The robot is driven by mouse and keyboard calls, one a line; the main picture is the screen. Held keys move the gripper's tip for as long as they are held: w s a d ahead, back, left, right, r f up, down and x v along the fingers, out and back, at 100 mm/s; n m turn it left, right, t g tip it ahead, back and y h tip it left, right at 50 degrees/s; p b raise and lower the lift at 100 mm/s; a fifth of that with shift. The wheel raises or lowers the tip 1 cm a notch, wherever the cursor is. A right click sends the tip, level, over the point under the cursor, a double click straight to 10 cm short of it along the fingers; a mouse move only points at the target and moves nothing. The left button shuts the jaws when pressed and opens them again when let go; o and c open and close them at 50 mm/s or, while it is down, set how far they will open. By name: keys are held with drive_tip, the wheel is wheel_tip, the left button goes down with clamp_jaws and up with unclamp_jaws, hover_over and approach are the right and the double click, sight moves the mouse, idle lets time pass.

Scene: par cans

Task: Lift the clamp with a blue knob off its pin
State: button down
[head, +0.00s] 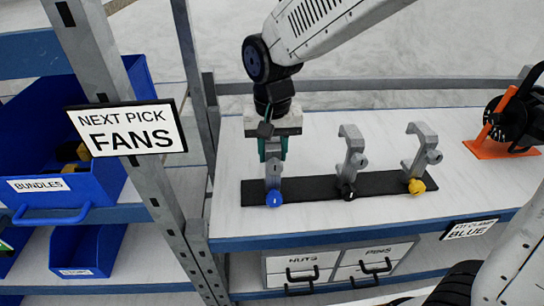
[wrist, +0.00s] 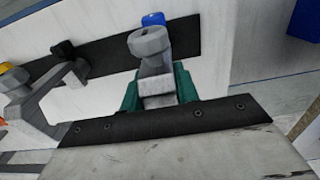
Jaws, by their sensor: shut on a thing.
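The clamp with a blue knob (head: 273,183) is grey and stands at the left end of a black strip (head: 315,189) on the bench. Its blue knob (head: 274,199) faces the front edge. My gripper (head: 272,152) comes down from above with its teal fingers shut on the clamp's upper part. In the wrist view the grey clamp (wrist: 151,60) sits between the teal fingers (wrist: 158,88), with the blue knob (wrist: 153,19) beyond. The clamp looks upright over the strip. The pin is hidden, and I cannot tell whether the clamp is still seated on it.
A clamp with a black knob (head: 350,160) and one with a yellow knob (head: 420,158) stand to the right on the strip. An orange stand with a black reel (head: 510,122) is at the far right. A grey post (head: 125,130) with a sign rises left of the bench.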

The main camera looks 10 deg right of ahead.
drive_tip(key=shift+r, duration=0.1)
wheel_tip(320, 180, up, 4)
drive_tip(key=shift+f, duration=0.25)
drive_tip(key=s+d+r, duration=0.1)
drive_tip(key=s+d, duration=0.7)
drive_tip(key=s, duration=0.5)
drive_tip(key=shift+s+d+r, duration=0.15)
drive_tip(key=shift+s+d, duration=0.05)
drive_tip(key=shift+s, duration=0.15)
drive_tip(key=shift+f, duration=0.25)
drive_tip(key=shift+a+f, duration=0.1)
